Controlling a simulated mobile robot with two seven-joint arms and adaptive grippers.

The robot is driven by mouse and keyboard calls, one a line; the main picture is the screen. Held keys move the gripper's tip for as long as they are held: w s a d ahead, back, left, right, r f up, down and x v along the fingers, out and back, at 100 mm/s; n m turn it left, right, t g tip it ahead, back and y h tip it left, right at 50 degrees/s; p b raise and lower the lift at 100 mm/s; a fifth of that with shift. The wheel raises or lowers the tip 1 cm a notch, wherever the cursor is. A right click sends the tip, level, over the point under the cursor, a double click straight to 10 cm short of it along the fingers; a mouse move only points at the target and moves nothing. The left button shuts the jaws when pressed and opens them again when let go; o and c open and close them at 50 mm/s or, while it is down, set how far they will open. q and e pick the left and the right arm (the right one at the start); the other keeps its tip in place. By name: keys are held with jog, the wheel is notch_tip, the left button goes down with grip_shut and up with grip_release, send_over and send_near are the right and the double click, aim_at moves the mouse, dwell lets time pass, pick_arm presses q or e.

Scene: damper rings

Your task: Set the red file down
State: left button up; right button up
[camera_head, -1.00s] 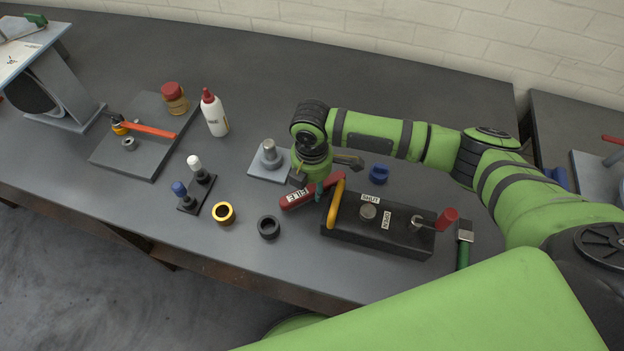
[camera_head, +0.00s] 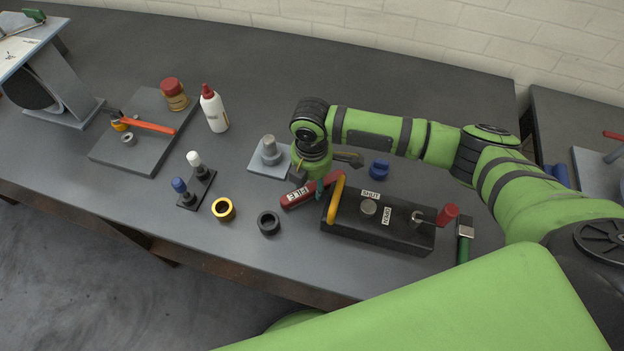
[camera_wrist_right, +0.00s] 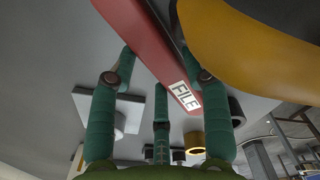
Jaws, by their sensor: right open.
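The red file (camera_head: 289,201), with a white FILE label, lies at the left end of the black fixture block (camera_head: 345,239), beside the yellow handle (camera_head: 335,203). My right gripper (camera_head: 320,188) is directly over the file, pointing down, with its teal fingers open around it. In the right wrist view the red file (camera_wrist_right: 150,50) runs between the spread fingers of the gripper (camera_wrist_right: 160,85). Whether the file's whole length touches the table is hidden by the gripper and block. My left gripper does not show.
A black ring (camera_head: 268,223) and a yellow ring (camera_head: 223,209) lie left of the file. A grey plate with a post (camera_head: 269,152) stands behind it. A blue ring (camera_head: 379,170) lies behind the block. A green-handled hammer (camera_head: 463,245) is at right. The table's front left is clear.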

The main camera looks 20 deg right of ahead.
jog(key=o, duration=0.5)
jog(key=shift+o, duration=0.2)
notch_tip(320, 180, up, 12)
dwell(1.0)
